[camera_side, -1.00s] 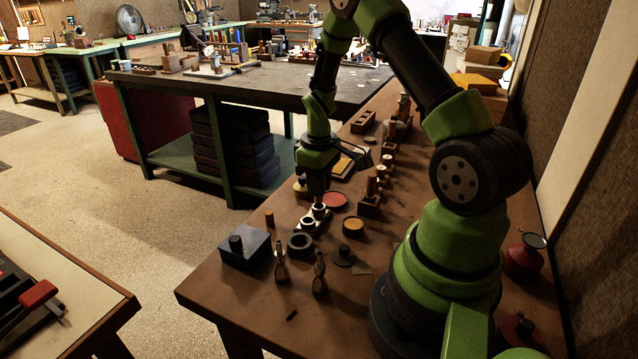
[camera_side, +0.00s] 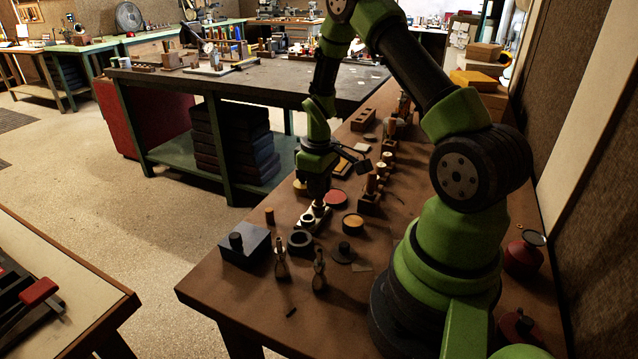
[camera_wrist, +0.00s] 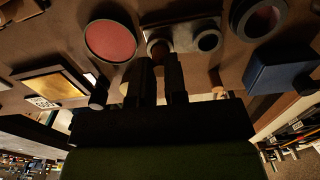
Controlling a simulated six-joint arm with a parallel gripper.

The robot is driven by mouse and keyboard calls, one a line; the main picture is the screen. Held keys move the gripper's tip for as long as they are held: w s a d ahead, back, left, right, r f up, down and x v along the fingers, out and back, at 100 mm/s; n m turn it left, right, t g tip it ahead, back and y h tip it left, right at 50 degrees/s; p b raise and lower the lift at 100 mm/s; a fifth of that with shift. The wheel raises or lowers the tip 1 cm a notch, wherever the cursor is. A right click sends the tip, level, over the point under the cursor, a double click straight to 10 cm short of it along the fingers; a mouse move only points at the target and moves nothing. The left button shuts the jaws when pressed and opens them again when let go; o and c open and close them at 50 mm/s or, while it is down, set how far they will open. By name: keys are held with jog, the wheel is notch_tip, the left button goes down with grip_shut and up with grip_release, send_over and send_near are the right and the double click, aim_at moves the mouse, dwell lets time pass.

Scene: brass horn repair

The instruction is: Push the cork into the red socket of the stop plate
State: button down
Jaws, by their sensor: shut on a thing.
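The stop plate (camera_side: 306,219) is a pale strip with dark-rimmed round sockets, lying on the brown bench. In the wrist view the plate (camera_wrist: 183,18) shows two sockets side by side; the left one has a brownish inside. No red on the sockets can be made out. My gripper (camera_side: 318,198) points down over the far end of the plate. In the wrist view its fingertips (camera_wrist: 160,62) are close together just below the left socket. It is shut on the cork, which is mostly hidden by the fingers; whether it touches the socket I cannot tell.
Close by are a red-topped disc (camera_side: 335,198), a dark ring (camera_side: 300,242), an orange-topped tin (camera_side: 352,224), a brown cylinder (camera_side: 269,216) and a blue-grey block (camera_side: 245,246). Two small upright tools stand in front.

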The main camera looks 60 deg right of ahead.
jog(key=shift+f, duration=0.75)
jog(key=c, duration=0.8)
grip_release()
jog(key=shift+o, duration=0.2)
jog(key=shift+r, duration=3.5)
